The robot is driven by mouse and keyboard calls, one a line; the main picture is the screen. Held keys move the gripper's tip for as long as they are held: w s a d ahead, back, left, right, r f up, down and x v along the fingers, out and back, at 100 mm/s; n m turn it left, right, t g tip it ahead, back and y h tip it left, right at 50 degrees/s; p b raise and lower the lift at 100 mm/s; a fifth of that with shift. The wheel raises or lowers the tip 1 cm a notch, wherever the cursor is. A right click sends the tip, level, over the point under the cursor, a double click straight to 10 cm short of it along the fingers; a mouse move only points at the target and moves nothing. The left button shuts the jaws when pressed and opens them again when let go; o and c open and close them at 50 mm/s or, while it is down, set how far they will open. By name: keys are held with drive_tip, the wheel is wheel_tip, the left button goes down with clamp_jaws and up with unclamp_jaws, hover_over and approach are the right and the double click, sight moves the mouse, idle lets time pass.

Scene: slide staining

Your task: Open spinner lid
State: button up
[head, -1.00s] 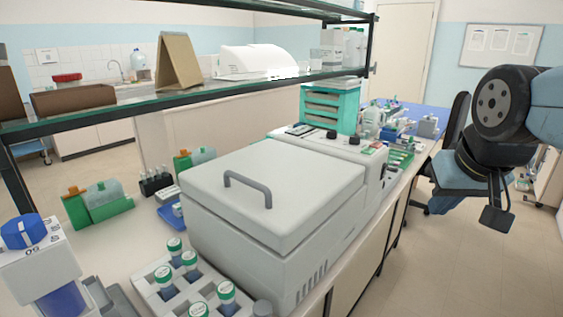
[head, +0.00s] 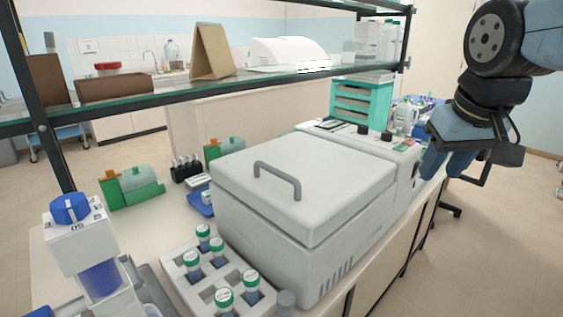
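The spinner (head: 345,262) is a white box-shaped machine on the bench, in the middle of the head view. Its lid (head: 335,175) is closed flat on top. A grey arched handle (head: 278,178) stands on the lid. My gripper (head: 455,170) is at the right, beyond the spinner's right side and in front of the control panel end. It points down and to the left, apart from the lid and handle. Its fingertips look dark blue-grey and small here, and their spacing is not clear.
A grey rack (head: 208,276) with several green-capped tubes stands left of the spinner. A blue-knobbed device (head: 82,245) is at the lower left. A glass shelf (head: 230,88) runs above the bench's back. Teal drawers (head: 362,103) stand behind. The space above the lid is clear.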

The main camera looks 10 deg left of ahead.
drive_tip(key=w+a+r+n+g, duration=0.1)
drive_tip(key=w+a+r+n, duration=0.15)
drive_tip(key=a, duration=0.45)
drive_tip(key=w+a+r+n+g, duration=0.15)
drive_tip(key=a+r, duration=0.25)
drive_tip(key=a, duration=0.4)
drive_tip(key=n+h, duration=0.2)
drive_tip(key=n, duration=0.2)
approach(276, 170)
drive_tip(key=x, duration=0.8)
drive_tip(key=shift+d+f, duration=0.1)
drive_tip(key=shift+c, duration=0.3)
clamp_jaws()
